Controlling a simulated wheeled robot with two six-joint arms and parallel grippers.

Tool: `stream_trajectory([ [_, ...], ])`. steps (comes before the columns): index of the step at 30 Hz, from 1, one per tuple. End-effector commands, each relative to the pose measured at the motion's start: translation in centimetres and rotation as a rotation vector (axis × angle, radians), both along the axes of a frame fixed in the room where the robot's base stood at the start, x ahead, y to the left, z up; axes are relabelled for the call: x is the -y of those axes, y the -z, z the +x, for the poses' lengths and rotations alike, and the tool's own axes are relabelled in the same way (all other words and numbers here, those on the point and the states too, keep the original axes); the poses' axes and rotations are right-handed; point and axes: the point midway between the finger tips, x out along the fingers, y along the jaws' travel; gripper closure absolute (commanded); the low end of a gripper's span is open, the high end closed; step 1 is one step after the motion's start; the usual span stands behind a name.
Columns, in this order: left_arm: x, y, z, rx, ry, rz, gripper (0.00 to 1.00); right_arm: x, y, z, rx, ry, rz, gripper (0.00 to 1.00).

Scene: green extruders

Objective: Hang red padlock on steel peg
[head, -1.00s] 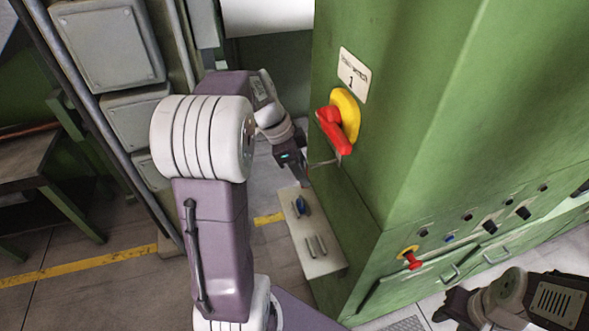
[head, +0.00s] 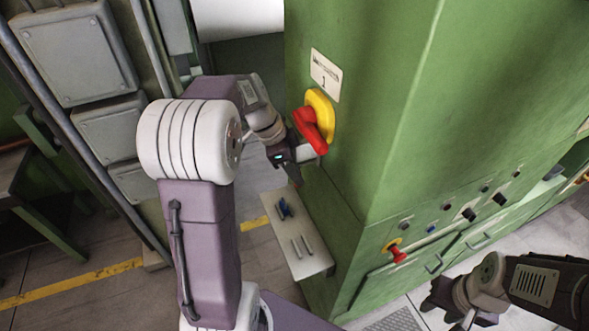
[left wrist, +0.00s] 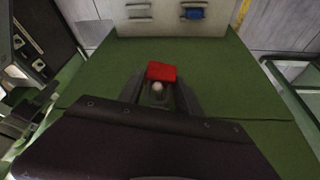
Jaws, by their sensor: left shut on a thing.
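My left gripper (head: 297,176) is beside the green cabinet, just below the red and yellow switch. In the left wrist view its fingers (left wrist: 160,92) are shut on a boxy red thing, which I take for the red padlock (left wrist: 161,72). The padlock is hidden in the head view. A small pale round end (left wrist: 157,88) shows between the fingers; I cannot tell whether it is the steel peg or part of the padlock. No steel peg shows clearly in the head view. My right gripper (head: 440,305) is low at the right, far from the switch.
The green cabinet (head: 390,110) fills the right. Its switch has a red handle (head: 312,132). Grey boxes (head: 75,50) stand at the left.

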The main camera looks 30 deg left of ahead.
Motion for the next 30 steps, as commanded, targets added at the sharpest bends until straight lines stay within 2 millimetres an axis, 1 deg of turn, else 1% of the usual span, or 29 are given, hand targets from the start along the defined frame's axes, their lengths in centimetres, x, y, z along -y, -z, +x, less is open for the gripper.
stream_trajectory([
  [5,0.0,0.0,0.0,0.0,0.0,0.0,1.0,0.0,0.0,0.0,0.0,0.0,0.0,0.61],
  [6,0.0,0.0,0.0,0.001,0.0,0.001,0.48,0.0,0.0,0.0,0.0,0.0,0.0,0.61],
  [7,0.0,0.0,0.0,0.001,0.0,0.001,0.39,0.0,0.0,0.0,0.0,0.0,0.0,0.61],
  [8,0.0,0.0,0.0,0.001,0.0,0.001,0.33,0.0,0.0,0.0,0.0,0.0,0.0,0.61],
  [16,0.0,0.0,0.0,0.0,0.0,0.0,0.33,0.0,0.0,0.0,0.0,0.0,0.0,0.61],
  [19,-0.2,-0.5,-0.1,0.003,-0.001,0.001,0.33,0.0,0.3,0.0,0.0,0.0,0.0,0.61],
  [22,-0.9,-2.1,-0.4,0.007,-0.003,0.003,0.33,0.0,0.9,0.0,0.0,0.0,0.0,0.61],
  [25,-1.7,-4.3,-1.0,0.005,-0.003,0.004,0.33,0.0,1.4,0.0,0.0,0.0,0.0,0.61],
  [27,-2.1,-5.7,-1.3,0.005,-0.003,0.002,0.33,0.0,1.5,0.0,0.0,0.0,0.0,0.61],
  [30,-2.6,-7.3,-1.7,0.004,-0.002,0.001,0.33,0.0,1.6,0.0,0.0,0.0,0.0,0.61],
])
